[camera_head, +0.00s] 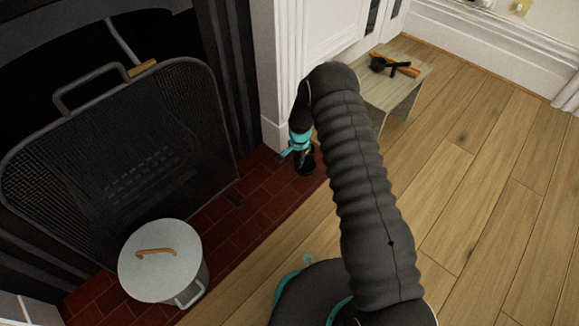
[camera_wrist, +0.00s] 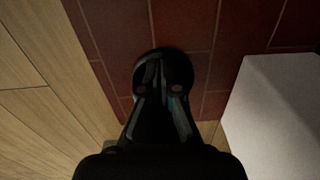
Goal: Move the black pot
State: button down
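A small black pot (camera_head: 306,163) stands on the red brick hearth beside the white pillar's foot. It also shows in the wrist view as a dark round shape (camera_wrist: 163,54) on the red tiles. My gripper (camera_head: 300,149) points down at the pot, with its fingers at or just above it. In the wrist view my gripper's two fingertips (camera_wrist: 164,88) overlap the near part of the pot, with a narrow space between them. The dark finger parts and dark pot blend together, so I cannot tell whether the fingers grip it.
A white lidded pot (camera_head: 184,258) stands on the hearth at lower left, before the mesh fire screen (camera_head: 170,130). A low table (camera_head: 392,92) behind my arm bears a dark utensil and a wooden piece. The white pillar (camera_wrist: 275,115) is close on the right. Wooden floor (camera_head: 490,190) is clear.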

jog(key=shift+s+a, duration=0.15)
jog(key=shift+a, duration=0.4)
jog(key=shift+s+a, duration=1.2)
jog(key=shift+s, duration=0.1)
notch_tip(320, 180, up, 10)
jog(key=p, duration=0.1)
jog(key=shift+s, duration=0.1)
